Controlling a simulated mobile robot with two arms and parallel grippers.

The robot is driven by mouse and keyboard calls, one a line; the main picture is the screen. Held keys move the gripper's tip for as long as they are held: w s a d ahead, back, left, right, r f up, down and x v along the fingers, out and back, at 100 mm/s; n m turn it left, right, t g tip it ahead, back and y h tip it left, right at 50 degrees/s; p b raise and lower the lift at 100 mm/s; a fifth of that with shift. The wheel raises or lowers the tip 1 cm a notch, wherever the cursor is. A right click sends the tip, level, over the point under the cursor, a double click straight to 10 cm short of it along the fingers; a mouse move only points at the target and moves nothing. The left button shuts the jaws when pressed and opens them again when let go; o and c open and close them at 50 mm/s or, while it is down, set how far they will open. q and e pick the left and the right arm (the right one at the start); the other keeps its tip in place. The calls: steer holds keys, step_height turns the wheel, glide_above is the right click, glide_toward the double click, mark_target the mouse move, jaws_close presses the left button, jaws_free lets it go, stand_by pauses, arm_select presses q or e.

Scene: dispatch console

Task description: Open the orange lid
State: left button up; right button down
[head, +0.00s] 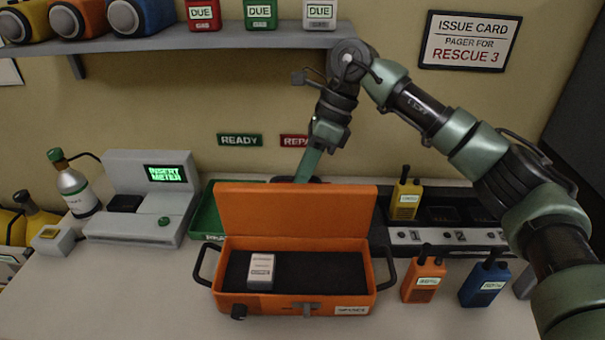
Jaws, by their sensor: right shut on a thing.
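The orange case (293,308) sits open on the counter. Its orange lid (295,210) stands raised at the back, close to upright. Inside the case, on a dark lining, a small white box (261,270) stands at the left. My right gripper (306,172) reaches down from above to the lid's top edge and is shut on the lid. Its fingertips are partly hidden behind the lid. My left gripper is not in view.
A green tray (207,221) and a white meter (146,214) stand left of the case. A radio charger (447,237) with a yellow radio (405,196), an orange radio (423,278) and a blue radio (484,282) are on the right. A shelf (255,40) hangs above.

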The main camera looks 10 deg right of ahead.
steer(key=shift+s+f, duration=0.2)
steer(key=shift+f, duration=0.25)
steer(key=c, duration=1.7)
jaws_free()
steer(key=shift+o, duration=1)
steer(key=shift+w+r, duration=0.1)
steer(key=shift+r, duration=0.15)
step_height(320, 180, up, 20)
steer(key=shift+f, duration=0.2)
